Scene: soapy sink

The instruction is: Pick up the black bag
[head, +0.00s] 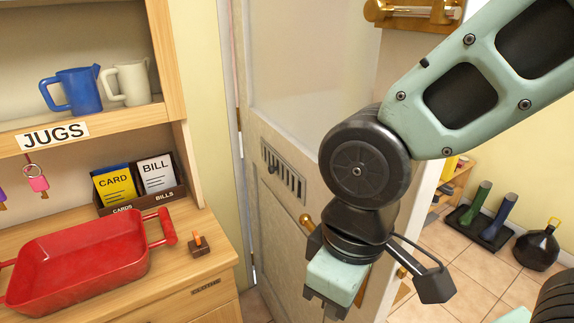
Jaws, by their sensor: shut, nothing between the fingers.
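A dark, rounded thing with a yellow loop at its top (537,249), which looks like the black bag, stands on the tiled floor at the far right of the head view. My gripper (326,304) hangs low in the middle of the view, in front of the pale door. It is shut and holds nothing. Its fingertips are small and partly hidden under its pale green body. The bag is well to the right of my gripper and apart from it.
A pale door (283,140) with a brass handle stands behind my arm. Boots on a black tray (481,232) stand left of the bag. On the left, a wooden counter (205,262) holds a red basin (80,262) and a card box (140,199). Jugs stand on a shelf above.

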